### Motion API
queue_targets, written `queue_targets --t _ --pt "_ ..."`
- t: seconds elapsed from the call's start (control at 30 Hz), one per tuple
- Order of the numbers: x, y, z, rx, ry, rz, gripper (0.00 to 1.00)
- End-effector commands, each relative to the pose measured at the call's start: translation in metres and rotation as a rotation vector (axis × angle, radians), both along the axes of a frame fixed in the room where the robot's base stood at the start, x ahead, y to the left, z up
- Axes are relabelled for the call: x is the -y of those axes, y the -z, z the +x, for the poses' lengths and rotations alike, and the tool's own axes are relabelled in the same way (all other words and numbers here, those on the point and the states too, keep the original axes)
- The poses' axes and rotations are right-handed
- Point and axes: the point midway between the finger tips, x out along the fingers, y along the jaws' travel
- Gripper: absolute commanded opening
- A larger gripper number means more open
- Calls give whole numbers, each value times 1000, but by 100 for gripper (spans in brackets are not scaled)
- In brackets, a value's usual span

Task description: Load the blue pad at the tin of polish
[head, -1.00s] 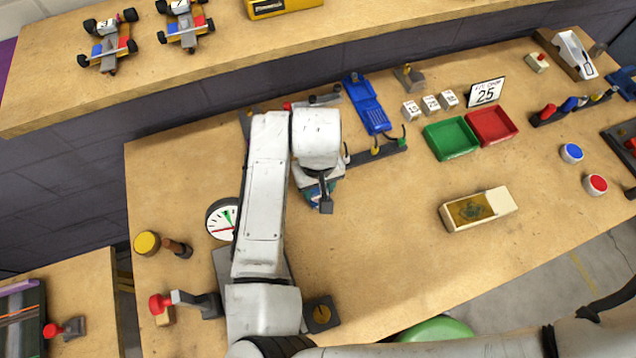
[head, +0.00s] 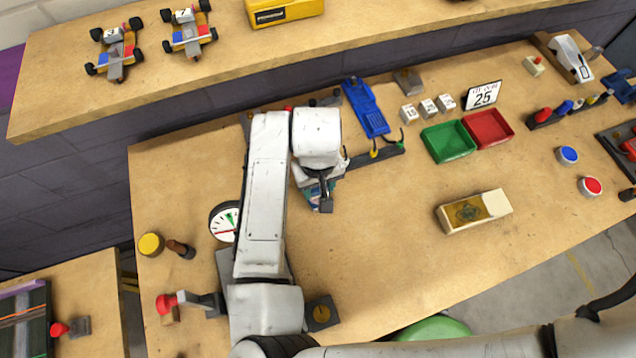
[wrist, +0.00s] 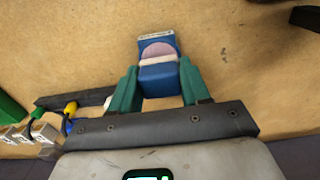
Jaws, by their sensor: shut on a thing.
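In the wrist view my gripper (wrist: 158,72) has its green fingers shut on the blue pad (wrist: 159,80), a blue block with a cream face at its far end. Just beyond that face lies the tin of polish (wrist: 158,49), a pinkish round in a blue holder with a white printed label. The pad's face meets or overlaps the near edge of the round; whether they touch I cannot tell. In the head view my gripper (head: 315,195) is low over the bench, and my arm hides most of the pad and tin.
A dark rack (head: 375,153) with a yellow pad stands behind my gripper. A blue device (head: 366,108), a green tray (head: 448,141) and a red tray (head: 488,128) are farther back. A cream box (head: 475,211) lies right. Bench between gripper and box is clear.

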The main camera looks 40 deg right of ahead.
Motion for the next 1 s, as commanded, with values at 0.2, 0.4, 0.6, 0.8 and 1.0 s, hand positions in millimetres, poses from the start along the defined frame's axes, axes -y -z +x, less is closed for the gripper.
queue_targets --t 0.2,0.4,0.6,0.8,1.0 --pt "0 -21 0 1 0 -1 22" --pt "0 -34 0 0 0 -1 22" --pt "0 -48 0 1 0 -1 22" --pt "0 -52 0 1 0 -1 22" --pt "0 -52 0 1 0 -1 22"
